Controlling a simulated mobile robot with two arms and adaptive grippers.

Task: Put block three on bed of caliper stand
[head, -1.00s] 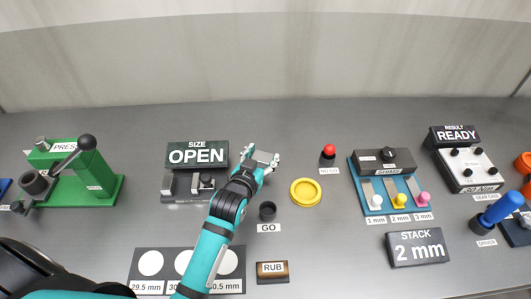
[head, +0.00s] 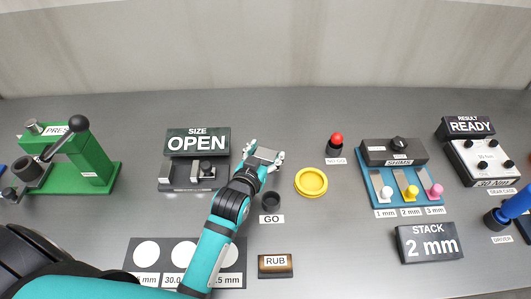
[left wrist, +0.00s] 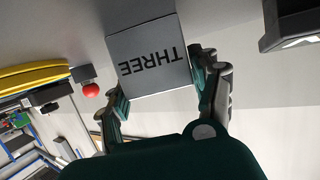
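Block three, a grey block with THREE on its face (left wrist: 152,58), sits between the fingers of my left gripper (left wrist: 162,88) in the left wrist view. The fingers press on both its sides. In the head view the left gripper (head: 263,156) holds the block (head: 267,154) just right of the caliper stand. The caliper stand (head: 192,187) has a dark SIZE sign reading OPEN (head: 198,142), grey jaws and a low bed in front. The block is apart from the stand. My right gripper is out of view.
A black GO ring (head: 271,200) and a yellow dish (head: 311,182) lie right of my left arm. A red-topped NO GO piece (head: 336,145) stands behind. A green press (head: 75,160) is at left, and the shim rack (head: 394,153) is at right. A RUB block (head: 275,265) is in front.

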